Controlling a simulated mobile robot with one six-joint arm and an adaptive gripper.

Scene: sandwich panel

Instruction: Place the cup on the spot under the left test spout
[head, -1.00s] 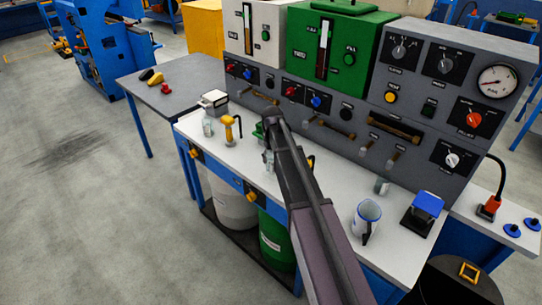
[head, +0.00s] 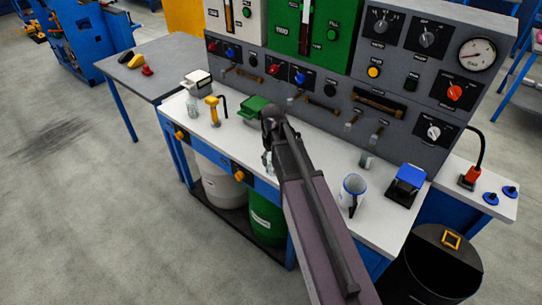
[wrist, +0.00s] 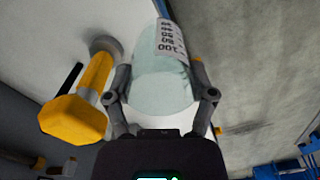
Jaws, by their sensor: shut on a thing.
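My gripper (wrist: 160,72) is shut around a clear, pale cup (wrist: 160,92) with a printed paper label, one finger on each side. A small clear piece (head: 266,162) shows just left of my arm near the front edge, probably the cup. In the wrist view a yellow-handled fitting (wrist: 88,100) stands left of the cup, with a gap. In the head view a similar yellow fitting (head: 212,108) stands farther left beside a black hooked tube. I cannot tell which spot is marked.
A blue-rimmed mug (head: 352,190) and a blue-topped device (head: 408,182) stand right of my arm. The grey control panel (head: 330,100) rises behind.

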